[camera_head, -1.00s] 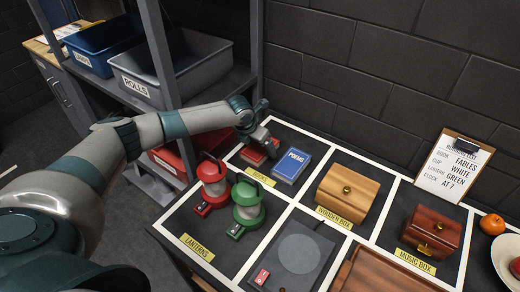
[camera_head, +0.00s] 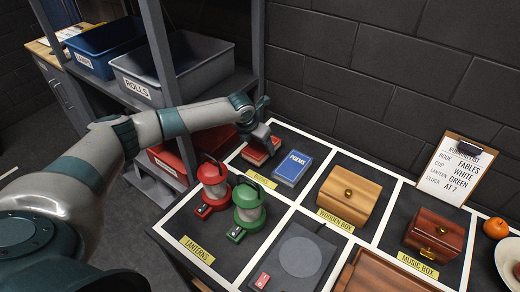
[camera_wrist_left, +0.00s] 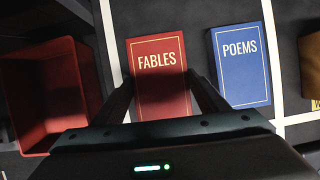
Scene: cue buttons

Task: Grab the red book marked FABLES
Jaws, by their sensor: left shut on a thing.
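The red book marked FABLES (camera_wrist_left: 158,75) lies in the books square, left of the blue book marked POEMS (camera_wrist_left: 240,65). In the head view the red book (camera_head: 254,156) is partly hidden by my left gripper (camera_head: 262,138), and the blue book (camera_head: 292,167) is in plain view. In the left wrist view my left gripper (camera_wrist_left: 160,100) has one finger on each side of the red book, shut on it. The book looks flat; I cannot tell whether it is clear of the surface. My right gripper is not in view.
A red lantern (camera_head: 213,183) and a green lantern (camera_head: 248,206) stand in front of the books. A wooden box (camera_head: 348,195) is to the right. A red bin (camera_wrist_left: 45,95) is left of the red book. A clipboard (camera_head: 455,172) leans at the back right.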

